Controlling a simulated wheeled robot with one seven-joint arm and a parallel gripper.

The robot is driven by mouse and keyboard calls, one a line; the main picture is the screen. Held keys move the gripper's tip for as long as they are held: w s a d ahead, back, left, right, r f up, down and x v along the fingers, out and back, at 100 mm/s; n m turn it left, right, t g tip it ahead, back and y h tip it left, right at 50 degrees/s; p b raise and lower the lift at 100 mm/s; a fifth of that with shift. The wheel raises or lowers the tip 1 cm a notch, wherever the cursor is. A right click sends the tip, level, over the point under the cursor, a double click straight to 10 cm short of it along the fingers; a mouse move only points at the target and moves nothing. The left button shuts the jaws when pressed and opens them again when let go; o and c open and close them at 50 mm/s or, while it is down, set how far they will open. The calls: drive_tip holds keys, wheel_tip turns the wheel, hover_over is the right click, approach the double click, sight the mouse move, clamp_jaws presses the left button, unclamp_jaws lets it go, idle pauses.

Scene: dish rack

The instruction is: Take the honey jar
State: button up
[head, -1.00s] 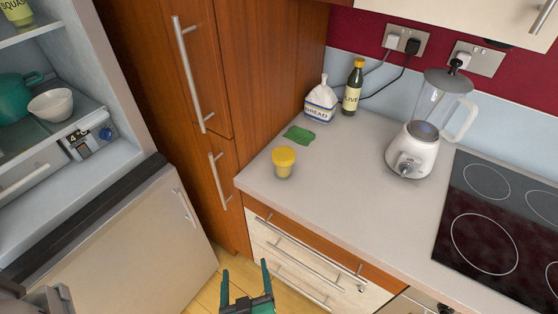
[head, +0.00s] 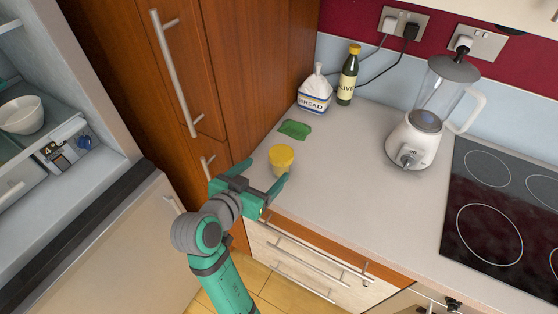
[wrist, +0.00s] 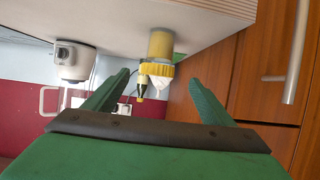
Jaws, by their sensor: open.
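The honey jar (head: 281,160) is a small yellowish jar with a yellow lid. It stands upright on the counter near the front left corner. It also shows in the wrist view (wrist: 161,45), which is upside down, between and beyond my fingers. My gripper (head: 264,174) is green and open, at the counter's front edge right by the jar. In the wrist view my gripper (wrist: 158,82) has nothing between its fingers, and the jar is just past the fingertips. Whether a finger touches the jar I cannot tell.
A blender (head: 424,125) and hob (head: 500,205) are to the right. The tall wooden cabinet (head: 170,100) is close on the left. The counter (head: 350,190) right of the jar is clear.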

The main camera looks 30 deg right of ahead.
sight(274, 162)
drive_tip(key=shift+w+d, duration=0.25)
drive_tip(key=shift+d, duration=0.05)
drive_tip(key=x, duration=0.3)
drive_tip(key=shift+d+f, duration=0.1)
drive_tip(key=shift+d, duration=0.15)
drive_tip(key=shift+w+d+f, duration=0.25)
drive_tip(key=shift+w+d, duration=0.1)
drive_tip(key=shift+w, duration=0.05)
drive_tip(key=shift+s+x, duration=0.1)
drive_tip(key=shift+x, duration=1.25)
drive_tip(key=shift+s+x, duration=0.15)
drive_tip(key=shift+x, duration=1.15)
drive_tip(key=shift+d, duration=0.15)
drive_tip(key=c, duration=1.5)
drive_tip(key=shift+o, duration=0.2)
drive_tip(key=shift+r, duration=0.2)
